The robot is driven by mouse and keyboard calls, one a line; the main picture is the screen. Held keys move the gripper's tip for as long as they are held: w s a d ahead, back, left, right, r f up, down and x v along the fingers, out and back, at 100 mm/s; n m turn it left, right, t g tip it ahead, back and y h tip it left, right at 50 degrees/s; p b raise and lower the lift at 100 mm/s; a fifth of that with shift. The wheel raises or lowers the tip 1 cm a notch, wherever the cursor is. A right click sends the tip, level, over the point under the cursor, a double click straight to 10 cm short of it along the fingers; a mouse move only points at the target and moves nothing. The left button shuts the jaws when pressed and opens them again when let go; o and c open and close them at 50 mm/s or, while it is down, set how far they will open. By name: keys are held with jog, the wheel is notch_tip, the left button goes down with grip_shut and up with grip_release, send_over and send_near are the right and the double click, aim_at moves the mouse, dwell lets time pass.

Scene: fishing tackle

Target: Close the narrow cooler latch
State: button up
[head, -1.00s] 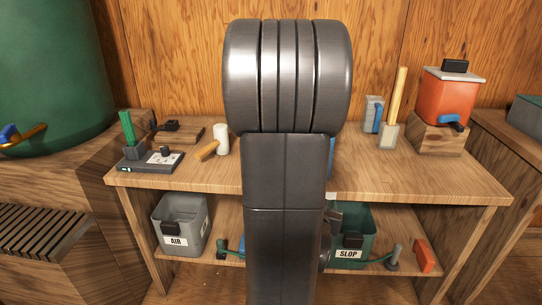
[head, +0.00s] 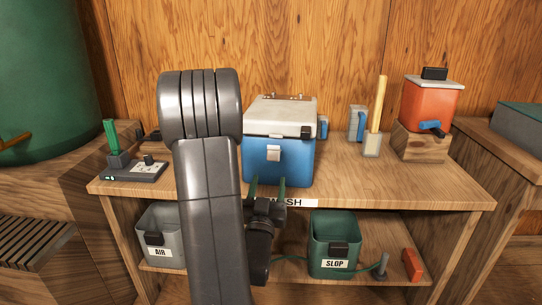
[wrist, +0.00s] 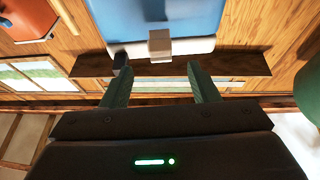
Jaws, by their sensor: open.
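A blue cooler (head: 262,172) with a white lid (head: 280,117) stands on the bench in the head view. Its pale latch (head: 273,153) is on the middle of the front, at the seam under the lid. I cannot tell how far the latch is from its shut position. My gripper (head: 268,188) is in front of and below the latch, with its green fingers apart and empty. In the wrist view, turned over, the latch (wrist: 160,44) lies ahead of the gap between the fingers of my gripper (wrist: 162,82), apart from them.
An orange box (head: 430,103) on a wooden block stands at the right. A blue-grey item and a yellow-handled tool (head: 378,115) stand right of the cooler. A small dark device (head: 134,171) is at the left. Grey and green bins (head: 334,240) sit on the lower shelf.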

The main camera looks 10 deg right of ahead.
aim_at(273, 157)
jog(key=p+x, duration=0.1)
jog(key=x, duration=0.9)
jog(key=shift+c, duration=0.2)
jog(key=shift+s, duration=0.1)
jog(key=c, duration=0.9)
